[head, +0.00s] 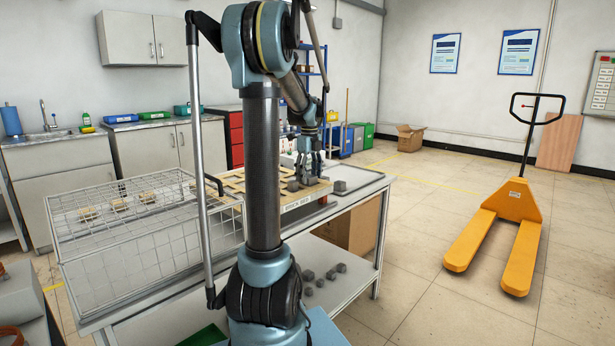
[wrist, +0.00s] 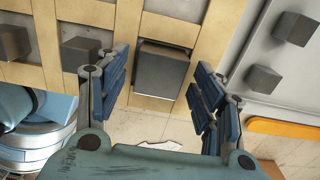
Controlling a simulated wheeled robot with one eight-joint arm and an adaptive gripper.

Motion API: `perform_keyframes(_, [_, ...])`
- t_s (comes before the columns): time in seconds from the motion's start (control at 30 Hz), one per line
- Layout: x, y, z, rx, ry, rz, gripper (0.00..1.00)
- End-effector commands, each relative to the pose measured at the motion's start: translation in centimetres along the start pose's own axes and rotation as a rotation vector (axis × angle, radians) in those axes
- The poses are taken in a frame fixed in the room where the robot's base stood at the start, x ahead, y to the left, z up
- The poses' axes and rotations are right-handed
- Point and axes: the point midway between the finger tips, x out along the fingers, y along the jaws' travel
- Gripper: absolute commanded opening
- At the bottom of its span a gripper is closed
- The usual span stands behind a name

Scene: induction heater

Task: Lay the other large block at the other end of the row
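A large dark grey block (wrist: 162,68) lies on a slatted wooden tray (wrist: 110,14) at the right end of a row. Smaller grey blocks, one at the far left (wrist: 13,41) and one nearer (wrist: 82,50), lie to its left in the wrist view. My gripper (wrist: 160,62) is open, its blue-padded fingers on either side of the large block with a narrow gap each side. In the head view my gripper (head: 309,168) points down over the right end of the tray (head: 233,182); grey blocks (head: 292,185) show beside and under it.
Two grey blocks, one farther (wrist: 295,28) and one nearer (wrist: 263,79), lie on the grey tabletop right of the tray. A wire basket (head: 150,250) with pale pieces stands left. More grey blocks (head: 320,276) lie on the lower shelf. A yellow pallet truck (head: 505,215) stands right.

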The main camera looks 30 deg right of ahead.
Motion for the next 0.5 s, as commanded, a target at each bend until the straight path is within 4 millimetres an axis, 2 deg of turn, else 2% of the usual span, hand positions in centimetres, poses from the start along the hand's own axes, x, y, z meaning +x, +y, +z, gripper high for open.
perform_keyframes(0.27, [-0.3,0.0,-0.1,0.001,0.000,0.000,0.61])
perform_keyframes(0.37, [-1.1,0.0,0.0,0.001,0.000,0.000,0.61])
perform_keyframes(0.5, [-3.3,0.0,-0.1,0.001,0.000,0.000,0.61])
